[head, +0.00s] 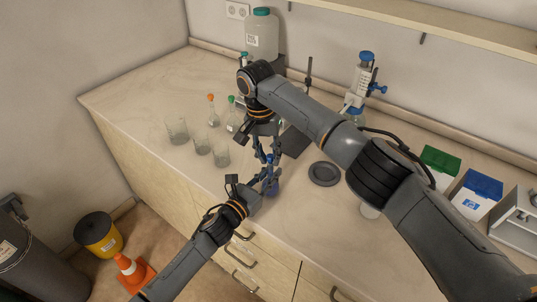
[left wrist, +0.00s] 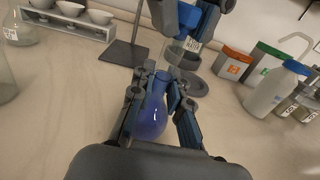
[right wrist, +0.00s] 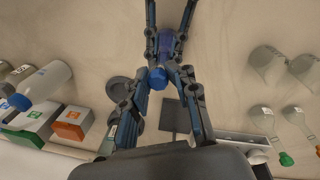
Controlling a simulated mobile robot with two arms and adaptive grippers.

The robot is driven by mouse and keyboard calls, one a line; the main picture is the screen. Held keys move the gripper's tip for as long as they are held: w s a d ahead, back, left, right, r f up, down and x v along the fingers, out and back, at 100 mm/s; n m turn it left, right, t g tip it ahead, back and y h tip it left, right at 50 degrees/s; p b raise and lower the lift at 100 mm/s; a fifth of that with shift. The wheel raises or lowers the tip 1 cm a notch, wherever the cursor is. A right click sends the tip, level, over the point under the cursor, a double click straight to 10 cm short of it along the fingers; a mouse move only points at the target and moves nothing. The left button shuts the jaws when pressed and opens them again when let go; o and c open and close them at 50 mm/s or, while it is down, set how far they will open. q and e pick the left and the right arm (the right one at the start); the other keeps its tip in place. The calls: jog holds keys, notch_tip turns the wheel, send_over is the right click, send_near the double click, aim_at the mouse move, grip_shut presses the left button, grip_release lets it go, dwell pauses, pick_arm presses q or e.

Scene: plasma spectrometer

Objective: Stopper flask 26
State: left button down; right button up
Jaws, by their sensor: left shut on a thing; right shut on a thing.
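A small flask with blue liquid (head: 271,188) is upright at the counter's front edge. My left gripper (head: 264,187) is shut on it. In the left wrist view the fingers flank the blue body (left wrist: 152,112). My right gripper (head: 268,155) comes down from above and is shut on a blue stopper (head: 270,159), held over the flask's neck. The stopper also shows between the fingertips in the right wrist view (right wrist: 158,78), with the flask (right wrist: 166,42) beyond it. I cannot tell whether the stopper touches the mouth. No flask number is readable.
Several clear beakers (head: 177,131) and flasks with orange and green stoppers (head: 213,117) stand at left. A dark round disc (head: 324,174) lies right of the flask. A blue-topped dispenser bottle (head: 358,95) stands behind; green-lidded (head: 440,164) and blue-lidded (head: 479,192) boxes are at right.

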pick_arm(q)
jog(key=shift+w+r, duration=0.2)
jog(key=shift+r, duration=0.15)
pick_arm(e)
jog(key=shift+s+d+f, duration=0.2)
jog(key=shift+f, duration=0.1)
jog(key=shift+d+r+y, duration=0.1)
jog(key=shift+r+y, duration=0.05)
jog(key=shift+y, duration=0.15)
jog(key=shift+c, duration=0.4)
jog(key=shift+o, duration=0.7)
jog(key=shift+f+y, duration=0.4)
jog(key=shift+f, duration=0.1)
pick_arm(q)
jog(key=shift+a, duration=0.1)
pick_arm(e)
jog(key=shift+o, duration=0.2)
jog(key=shift+w+f, duration=0.1)
jog(key=shift+f, duration=0.05)
pick_arm(q)
jog(key=shift+f, duration=0.1)
pick_arm(e)
jog(key=o, duration=0.7)
pick_arm(q)
jog(key=shift+w, duration=0.1)
pick_arm(e)
jog(key=shift+w, duration=0.1)
